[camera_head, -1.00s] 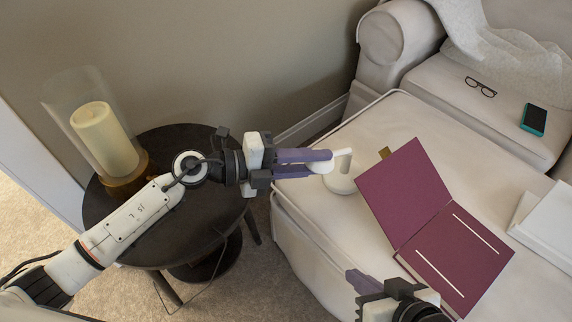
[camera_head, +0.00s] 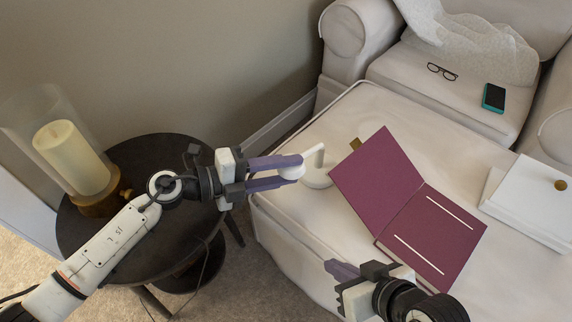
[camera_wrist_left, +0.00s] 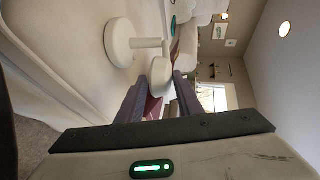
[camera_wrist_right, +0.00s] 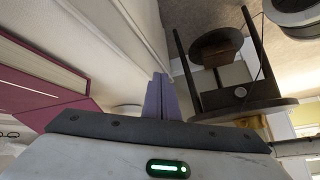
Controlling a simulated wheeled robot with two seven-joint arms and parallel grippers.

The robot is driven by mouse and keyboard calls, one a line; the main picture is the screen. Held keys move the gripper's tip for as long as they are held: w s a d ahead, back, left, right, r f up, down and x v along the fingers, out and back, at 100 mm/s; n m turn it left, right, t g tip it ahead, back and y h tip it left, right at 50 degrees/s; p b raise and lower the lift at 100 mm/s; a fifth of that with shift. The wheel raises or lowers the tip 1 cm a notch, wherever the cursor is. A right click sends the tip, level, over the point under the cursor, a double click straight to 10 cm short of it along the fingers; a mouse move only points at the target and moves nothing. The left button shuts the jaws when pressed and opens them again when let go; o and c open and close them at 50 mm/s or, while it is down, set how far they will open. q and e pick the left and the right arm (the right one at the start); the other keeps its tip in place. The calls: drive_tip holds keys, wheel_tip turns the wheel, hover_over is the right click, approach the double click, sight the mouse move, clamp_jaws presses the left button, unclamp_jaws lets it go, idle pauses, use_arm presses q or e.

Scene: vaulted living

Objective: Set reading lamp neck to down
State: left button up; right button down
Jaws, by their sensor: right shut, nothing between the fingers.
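The white reading lamp (camera_head: 317,179) stands on the pale ottoman, left of the purple book. In the left wrist view the lamp base (camera_wrist_left: 118,42) is upper left and the head (camera_wrist_left: 162,76) fills the gap between the fingertips. My right gripper (camera_head: 331,268) is shut and empty over the ottoman's front edge, lower than the lamp.
The open purple book (camera_head: 427,226) lies close right of the lamp. A dark round side table (camera_head: 150,150) with a glass-shaded candle (camera_head: 73,158) stands left, under my left arm. Glasses (camera_head: 441,71) and a phone (camera_head: 494,98) lie on the sofa.

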use_arm(q)
drive_tip(key=shift+o, duration=0.7)
drive_tip(key=shift+s+f, duration=0.15)
drive_tip(key=shift+f, duration=0.25)
drive_tip(key=shift+r, duration=0.15)
drive_tip(key=shift+r, duration=0.15)
drive_tip(key=shift+a+r, duration=0.15)
drive_tip(key=shift+a, duration=0.2)
drive_tip(key=p+v, duration=0.2)
drive_tip(key=v, duration=0.7)
drive_tip(key=shift+a, duration=0.25)
use_arm(e)
drive_tip(key=shift+s+d+r+m+t, duration=0.1)
drive_tip(key=shift+d+r+m+t, duration=0.25)
drive_tip(key=shift+d, duration=0.3)
use_arm(q)
drive_tip(key=shift+s, duration=0.15)
